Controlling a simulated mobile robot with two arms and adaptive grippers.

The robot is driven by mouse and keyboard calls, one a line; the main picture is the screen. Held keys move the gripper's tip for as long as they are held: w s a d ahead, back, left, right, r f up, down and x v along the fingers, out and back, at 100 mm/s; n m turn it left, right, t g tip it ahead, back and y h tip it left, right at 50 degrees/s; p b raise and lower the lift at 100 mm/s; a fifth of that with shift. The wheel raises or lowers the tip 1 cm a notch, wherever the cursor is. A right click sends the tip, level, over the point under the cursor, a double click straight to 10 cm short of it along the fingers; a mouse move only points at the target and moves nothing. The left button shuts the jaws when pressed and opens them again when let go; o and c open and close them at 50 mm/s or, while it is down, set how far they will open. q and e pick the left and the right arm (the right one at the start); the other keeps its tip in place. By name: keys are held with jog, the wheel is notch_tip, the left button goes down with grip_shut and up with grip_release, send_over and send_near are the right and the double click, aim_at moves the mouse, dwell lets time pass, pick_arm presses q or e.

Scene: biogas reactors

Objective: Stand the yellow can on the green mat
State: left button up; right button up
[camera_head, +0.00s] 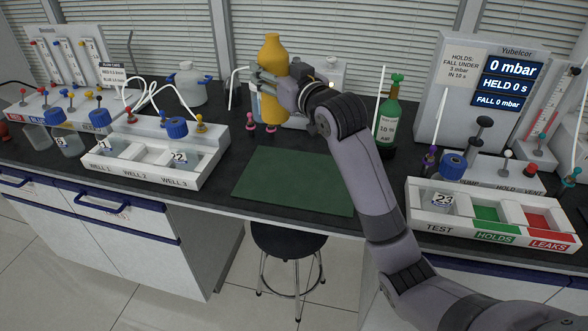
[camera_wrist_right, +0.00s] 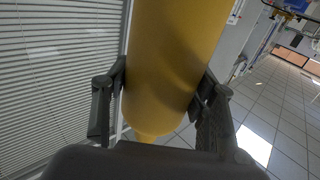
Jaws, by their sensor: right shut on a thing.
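The yellow can (camera_head: 272,50) is in my right gripper (camera_head: 271,82), with its narrower end up. It looks roughly upright, towards the back of the bench beyond the green mat (camera_head: 285,185). The right gripper is shut around the can's middle. In the right wrist view, the can (camera_wrist_right: 172,65) fills the middle between the two fingers (camera_wrist_right: 160,105). The green mat lies flat and bare on the dark bench; my right arm passes over its right side. How high the can's lower end is above the bench is hard to tell. My left gripper is not in view.
A white well tray (camera_head: 150,180) stands left of the mat. A green bottle (camera_head: 388,118) stands behind it to the right. A test tray (camera_head: 425,215) with green and red compartments is at the right. A stool (camera_head: 289,238) stands in front of the bench.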

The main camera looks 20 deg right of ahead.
notch_tip(320, 180, down, 19)
jog(key=shift+f, duration=0.2)
jog(key=shift+f, duration=0.1)
dwell(0.3)
jog(key=o, duration=1.4)
jog(key=s, duration=0.4)
jog(key=s+d, duration=0.1)
jog(key=s, duration=0.3)
jog(key=s+d+b, duration=0.1)
jog(key=s, duration=0.2)
jog(key=shift+s+d, duration=0.2)
jog(key=shift+s, duration=0.2)
